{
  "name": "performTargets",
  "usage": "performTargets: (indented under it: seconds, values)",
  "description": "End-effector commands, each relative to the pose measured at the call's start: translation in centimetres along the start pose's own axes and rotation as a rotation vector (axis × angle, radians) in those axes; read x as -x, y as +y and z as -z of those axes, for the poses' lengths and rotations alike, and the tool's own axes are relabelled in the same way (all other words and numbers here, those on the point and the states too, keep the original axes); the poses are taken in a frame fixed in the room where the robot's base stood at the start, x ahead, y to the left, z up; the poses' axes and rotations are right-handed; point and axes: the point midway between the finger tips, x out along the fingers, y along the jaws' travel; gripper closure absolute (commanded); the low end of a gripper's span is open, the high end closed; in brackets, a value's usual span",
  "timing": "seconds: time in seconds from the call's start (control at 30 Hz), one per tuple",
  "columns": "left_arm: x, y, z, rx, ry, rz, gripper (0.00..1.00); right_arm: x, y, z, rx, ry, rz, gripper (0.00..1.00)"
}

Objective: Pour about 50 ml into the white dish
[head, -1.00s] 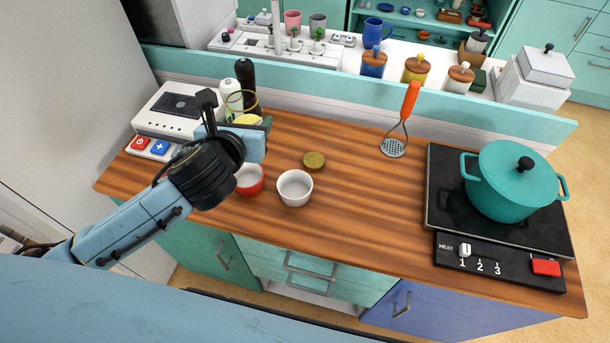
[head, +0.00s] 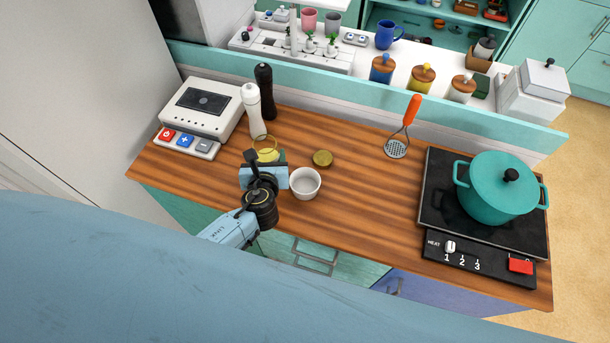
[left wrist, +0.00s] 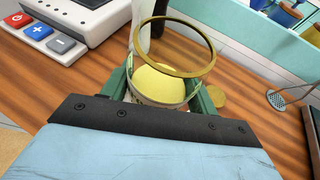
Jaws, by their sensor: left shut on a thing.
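My left gripper (head: 268,160) is shut on a clear jar (head: 265,143) with a gold rim and yellow contents. In the left wrist view the jar (left wrist: 172,46) sits between the green fingers of the gripper (left wrist: 160,88), and the yellow stays below the rim. I cannot tell exactly how far the jar is tilted or how high it is above the counter. The white dish (head: 304,184) stands on the wooden counter just right of the gripper and looks empty. My right gripper is not in view.
A gold lid (head: 322,158) lies behind the white dish. White (head: 252,110) and black (head: 265,90) mills stand behind the jar, with a scale-like device (head: 207,108) to their left. The counter is clear between the dish and the hob with a teal pot (head: 497,190).

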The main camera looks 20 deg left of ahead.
Motion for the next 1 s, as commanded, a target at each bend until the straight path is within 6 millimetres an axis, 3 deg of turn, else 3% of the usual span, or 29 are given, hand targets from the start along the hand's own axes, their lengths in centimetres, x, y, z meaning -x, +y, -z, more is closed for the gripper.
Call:
performTargets:
  seconds: [0.47, 1.0]
  values:
    - [0.1, -0.2, 0.1, -0.020, -0.007, -0.005, 0.74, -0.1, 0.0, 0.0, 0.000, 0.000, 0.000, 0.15]
    - [0.5, -1.1, 0.1, -0.270, -0.079, -0.108, 0.74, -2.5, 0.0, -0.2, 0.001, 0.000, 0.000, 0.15]
